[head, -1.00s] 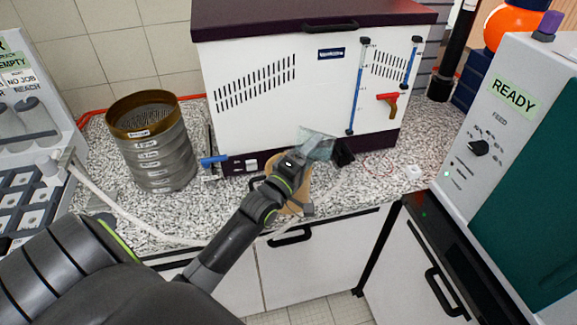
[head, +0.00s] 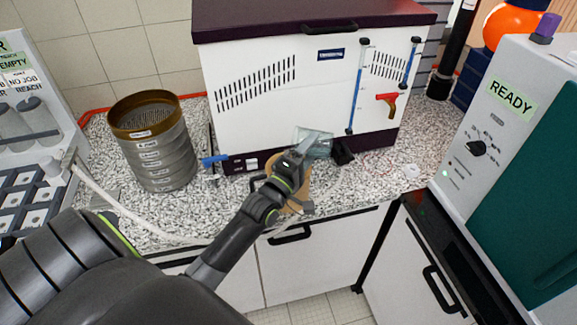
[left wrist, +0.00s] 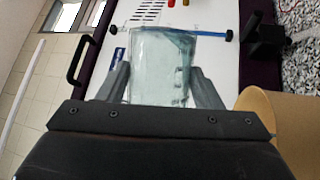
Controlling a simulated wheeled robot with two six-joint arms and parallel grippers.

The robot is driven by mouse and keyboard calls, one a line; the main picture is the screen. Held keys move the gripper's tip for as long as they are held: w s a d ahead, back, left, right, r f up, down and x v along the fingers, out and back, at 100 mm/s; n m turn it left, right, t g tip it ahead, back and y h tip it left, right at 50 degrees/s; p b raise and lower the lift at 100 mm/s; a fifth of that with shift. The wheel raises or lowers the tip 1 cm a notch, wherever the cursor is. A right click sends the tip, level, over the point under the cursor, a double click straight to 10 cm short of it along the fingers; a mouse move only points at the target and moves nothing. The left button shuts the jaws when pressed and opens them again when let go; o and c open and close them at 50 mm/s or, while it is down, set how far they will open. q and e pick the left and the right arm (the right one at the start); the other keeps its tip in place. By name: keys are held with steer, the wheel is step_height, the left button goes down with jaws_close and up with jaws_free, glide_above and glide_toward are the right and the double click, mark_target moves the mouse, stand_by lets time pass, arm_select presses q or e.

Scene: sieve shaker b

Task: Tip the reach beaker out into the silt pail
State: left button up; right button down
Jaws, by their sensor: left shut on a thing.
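My left gripper (head: 303,146) is shut on a clear glass beaker (head: 317,145), which I take as the reach beaker. In the left wrist view the beaker (left wrist: 163,62) sits between the two fingers (left wrist: 160,78); its contents cannot be made out. In the head view it is tilted, in front of the white machine's lower edge. A tan round container (head: 302,192), likely the silt pail, stands below and partly behind my left arm. It shows at the right of the left wrist view (left wrist: 285,118), beside the gripper; its inside is hidden. My right gripper is not in view.
The white machine (head: 270,125) with a dark lid stands behind the beaker. A sieve stack (head: 160,155) stands at left on the speckled counter (head: 225,215). A small black block (head: 342,153) is just right of the beaker. A READY unit (head: 500,150) borders the right.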

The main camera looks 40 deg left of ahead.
arm_select(q)
steer(key=shift+s+a+r+n+t+y+p, duration=0.15)
steer(key=shift+n+p, duration=0.1)
steer(key=shift+n, duration=0.25)
steer(key=shift+w+a+r+n+t+y+p, duration=0.1)
steer(key=shift+r+n+t+y+p, duration=0.1)
steer(key=shift+n, duration=0.3)
